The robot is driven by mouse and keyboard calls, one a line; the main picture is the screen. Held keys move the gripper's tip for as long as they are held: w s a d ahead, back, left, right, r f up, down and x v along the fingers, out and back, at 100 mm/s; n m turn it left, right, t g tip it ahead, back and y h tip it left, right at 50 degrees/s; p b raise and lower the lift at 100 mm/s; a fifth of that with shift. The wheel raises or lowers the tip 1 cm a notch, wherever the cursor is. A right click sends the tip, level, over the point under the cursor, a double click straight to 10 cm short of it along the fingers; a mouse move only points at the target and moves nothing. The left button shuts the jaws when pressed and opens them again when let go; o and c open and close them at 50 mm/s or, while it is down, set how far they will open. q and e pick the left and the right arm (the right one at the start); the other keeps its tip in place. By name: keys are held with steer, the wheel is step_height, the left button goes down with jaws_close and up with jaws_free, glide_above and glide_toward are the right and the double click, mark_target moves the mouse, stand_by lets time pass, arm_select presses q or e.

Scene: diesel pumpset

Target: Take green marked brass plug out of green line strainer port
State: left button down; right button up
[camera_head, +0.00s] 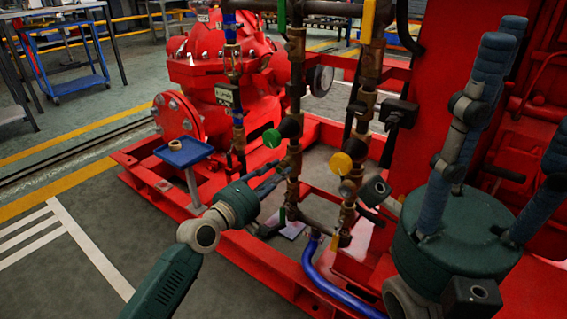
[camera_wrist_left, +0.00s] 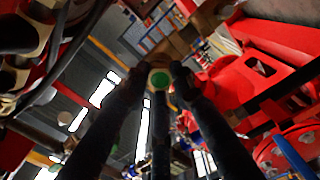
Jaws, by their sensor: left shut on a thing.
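My left gripper (camera_head: 278,178) reaches in from the lower left, its dark fingers close to the lower part of the left brass pipe line (camera_head: 294,180). In the left wrist view, the fingers (camera_wrist_left: 158,82) are shut on the brass plug with a round green face (camera_wrist_left: 159,79), which shows between their tips. In the head view the plug is too small and covered to make out. Whether it is still seated in the strainer port cannot be told.
A small blue tray (camera_head: 184,153) on a post, with a brass-coloured ring (camera_head: 175,145) on it, stands left of the pipes. A red frame (camera_head: 262,262) and blue hose (camera_head: 335,289) lie below.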

arm_select(q)
steer(key=c, duration=2.1)
jaws_free()
jaws_close()
steer(key=shift+p+v, duration=0.35)
steer(key=shift+v, duration=0.6)
steer(key=shift+p+v, duration=0.6)
steer(key=shift+v, duration=1.8)
